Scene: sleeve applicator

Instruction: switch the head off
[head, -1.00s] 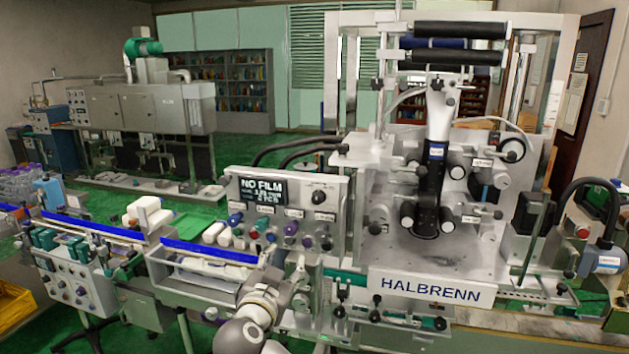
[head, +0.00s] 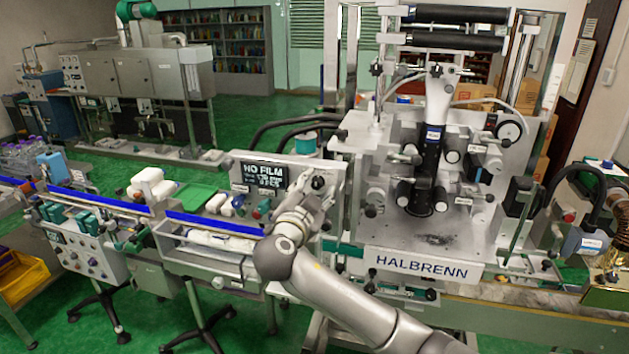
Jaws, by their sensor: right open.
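The applicator head (head: 422,262) is the large silver machine with the HALBRENN plate. Its grey control panel (head: 243,171) stands to its left, with a dark screen (head: 264,176) reading "NO FILM" and smaller lines that I cannot read. A dark rotary knob (head: 318,183) shows at the panel's upper right. My right gripper (head: 312,203) is open in front of the panel's right half, just below the knob in the picture. I cannot tell whether it touches anything. My left gripper is not in view.
A second control box (head: 84,252) stands at left. A dark hose (head: 580,172) arches at right. Green floor is open behind the conveyor.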

